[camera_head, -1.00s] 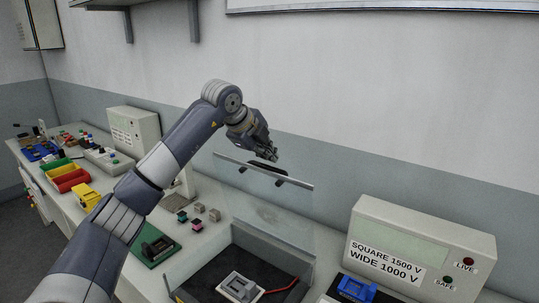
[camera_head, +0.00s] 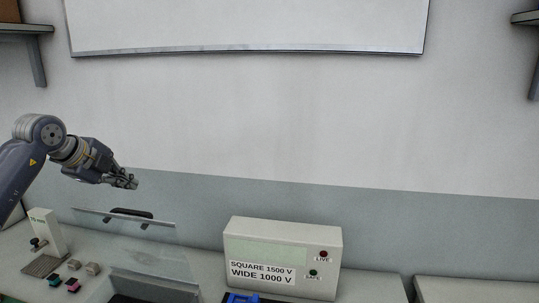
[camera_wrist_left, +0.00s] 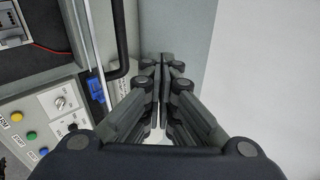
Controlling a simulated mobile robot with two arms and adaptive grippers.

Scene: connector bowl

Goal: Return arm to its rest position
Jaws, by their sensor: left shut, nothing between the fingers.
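My left gripper (camera_head: 132,182) is at the left of the head view, up in front of the wall and above the raised clear lid (camera_head: 140,236) with its black handle (camera_head: 132,213). In the left wrist view my left gripper's fingers (camera_wrist_left: 160,62) are together with nothing between them. My left arm comes in from the left edge of the head view. My right gripper is not in any view.
A test box (camera_head: 282,258) labelled SQUARE 1500 V, WIDE 1000 V stands on the bench, a blue connector (camera_head: 243,298) in front. Small blocks (camera_head: 74,265) and a white device (camera_head: 46,228) are at left. A panel with knobs (camera_wrist_left: 48,118) shows in the wrist view.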

